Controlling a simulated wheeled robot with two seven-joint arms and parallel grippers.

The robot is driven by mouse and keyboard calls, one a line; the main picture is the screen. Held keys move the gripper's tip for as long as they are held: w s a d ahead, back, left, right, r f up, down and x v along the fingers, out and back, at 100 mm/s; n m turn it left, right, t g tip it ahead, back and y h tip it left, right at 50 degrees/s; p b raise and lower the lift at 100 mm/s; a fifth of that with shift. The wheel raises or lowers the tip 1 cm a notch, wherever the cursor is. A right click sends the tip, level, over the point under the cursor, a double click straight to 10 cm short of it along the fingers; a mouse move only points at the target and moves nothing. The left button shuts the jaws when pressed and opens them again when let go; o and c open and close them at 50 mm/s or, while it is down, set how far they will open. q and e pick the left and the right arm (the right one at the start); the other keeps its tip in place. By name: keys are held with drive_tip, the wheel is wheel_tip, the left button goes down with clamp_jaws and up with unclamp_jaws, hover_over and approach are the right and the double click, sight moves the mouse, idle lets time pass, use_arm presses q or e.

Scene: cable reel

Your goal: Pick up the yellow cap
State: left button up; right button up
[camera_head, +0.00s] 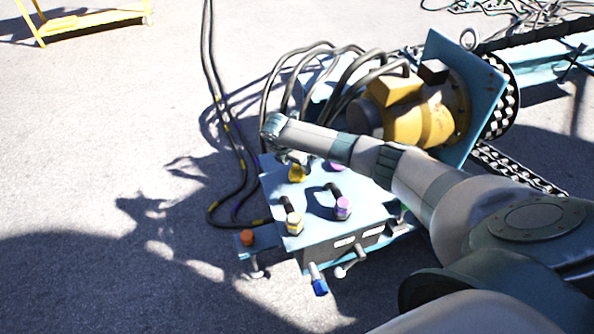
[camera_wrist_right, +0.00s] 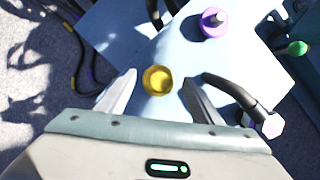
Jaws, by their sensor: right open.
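The yellow cap (camera_head: 297,174) sits on top of the light-blue box (camera_head: 316,232), near its far left corner. In the right wrist view the yellow cap (camera_wrist_right: 158,80) is round with a recessed centre. My right gripper (camera_head: 287,160) is open over the box top, right at the cap. In the wrist view its two fingers (camera_wrist_right: 158,88) stand on either side of the cap, with a gap visible on both sides. The fingers' exact height against the cap is hard to tell. My left gripper is not in view.
A purple cap (camera_wrist_right: 214,23) stands farther back on the box. A cable with a hexagonal connector (camera_wrist_right: 272,125) bends close by the right finger. An orange cap (camera_head: 247,238) is on a side plate, and a yellow motor (camera_head: 425,118) stands behind. Open ground lies left.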

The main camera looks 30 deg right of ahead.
drive_tip(key=shift+x, duration=0.95)
drive_tip(key=c, duration=1.3)
